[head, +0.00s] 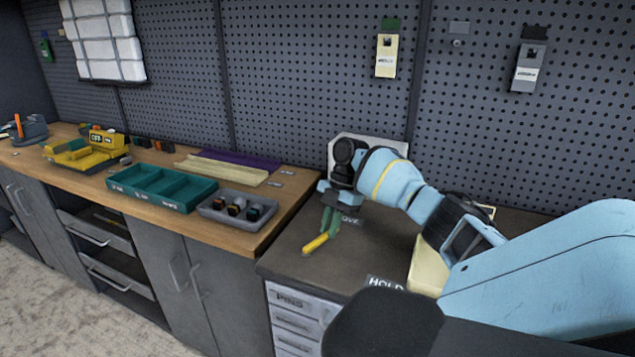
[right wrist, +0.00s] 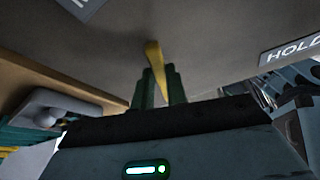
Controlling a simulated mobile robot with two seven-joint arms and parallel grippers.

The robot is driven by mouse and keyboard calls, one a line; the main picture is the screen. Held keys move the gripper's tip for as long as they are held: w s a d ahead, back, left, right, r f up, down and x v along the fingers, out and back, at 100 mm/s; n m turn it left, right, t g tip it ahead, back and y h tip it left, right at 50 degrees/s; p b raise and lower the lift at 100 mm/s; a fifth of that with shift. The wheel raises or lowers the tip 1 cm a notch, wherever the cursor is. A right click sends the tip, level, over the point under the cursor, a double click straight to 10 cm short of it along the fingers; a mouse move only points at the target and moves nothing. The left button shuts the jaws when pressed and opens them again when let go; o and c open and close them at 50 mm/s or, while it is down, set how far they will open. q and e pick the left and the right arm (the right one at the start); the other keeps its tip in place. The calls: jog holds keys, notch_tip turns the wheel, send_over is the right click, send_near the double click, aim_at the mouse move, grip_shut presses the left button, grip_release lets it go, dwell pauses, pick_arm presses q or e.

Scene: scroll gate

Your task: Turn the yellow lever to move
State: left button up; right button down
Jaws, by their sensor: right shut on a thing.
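The yellow lever (head: 315,244) sticks out over the dark worktop (head: 290,262), near a label that ends in "OVE". My right gripper (head: 331,222) has green fingers and reaches down from my blue arm at the lever. In the right wrist view the yellow lever (right wrist: 154,62) stands between the two green fingers (right wrist: 158,90), which are shut on it. The lever's mount is hidden behind the fingers. My left gripper is not in view.
A "HOLD" label (head: 385,283) and a cream block (head: 428,268) are on the worktop to the right. On the wooden bench at left are a teal tray (head: 162,187) and a grey tray (head: 238,212) with small parts. A pegboard wall stands behind.

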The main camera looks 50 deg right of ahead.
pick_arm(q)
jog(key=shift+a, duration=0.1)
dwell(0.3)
pick_arm(e)
jog(key=c, duration=1.4)
grip_release()
